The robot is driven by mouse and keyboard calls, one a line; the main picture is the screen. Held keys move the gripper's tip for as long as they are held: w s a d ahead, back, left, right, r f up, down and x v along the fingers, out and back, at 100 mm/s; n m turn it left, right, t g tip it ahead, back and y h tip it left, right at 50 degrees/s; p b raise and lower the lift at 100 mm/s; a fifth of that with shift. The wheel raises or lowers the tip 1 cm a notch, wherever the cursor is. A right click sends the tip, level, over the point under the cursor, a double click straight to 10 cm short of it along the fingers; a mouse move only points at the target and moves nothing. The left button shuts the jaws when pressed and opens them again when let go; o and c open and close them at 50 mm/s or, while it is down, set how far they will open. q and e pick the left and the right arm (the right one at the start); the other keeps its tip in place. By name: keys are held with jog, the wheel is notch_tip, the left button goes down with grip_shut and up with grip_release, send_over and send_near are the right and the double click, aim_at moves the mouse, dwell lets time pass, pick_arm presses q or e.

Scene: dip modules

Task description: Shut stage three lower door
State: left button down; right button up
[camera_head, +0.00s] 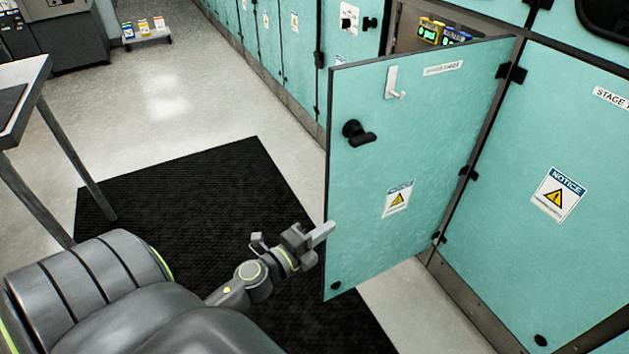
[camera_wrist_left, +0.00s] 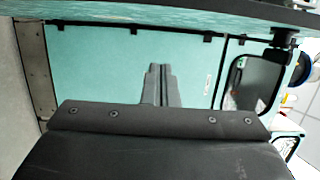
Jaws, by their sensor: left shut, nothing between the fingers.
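A teal cabinet door (camera_head: 438,152) stands swung open, hinged on its right edge. It has a black knob handle (camera_head: 358,133), a white hook (camera_head: 393,84) and a notice sticker. My left gripper (camera_head: 322,233) is at the door's lower left edge, its fingers shut and empty. I cannot tell whether the fingertips touch the door. In the left wrist view the shut fingers (camera_wrist_left: 158,86) point toward a teal panel. My right gripper is not in view.
More teal panels (camera_head: 555,180) line the right side. A black mat (camera_head: 235,220) lies on the pale floor. A table (camera_head: 27,90) stands at the left edge. A low stand with colored boxes (camera_head: 143,28) is at the back. The floor left of the door is free.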

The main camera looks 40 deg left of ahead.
aim_at(333, 206)
pick_arm(q)
jog(key=shift+w+a+b, duration=0.15)
jog(key=shift+w+a, duration=0.35)
jog(key=shift+w, duration=0.65)
jog(key=shift+w+a+b, duration=0.1)
jog(key=shift+w+a, duration=0.35)
jog(key=shift+w, duration=0.75)
jog(key=shift+w+a+b, duration=0.15)
jog(key=shift+w+a, duration=0.35)
jog(key=shift+w, duration=0.65)
jog(key=shift+a, duration=0.1)
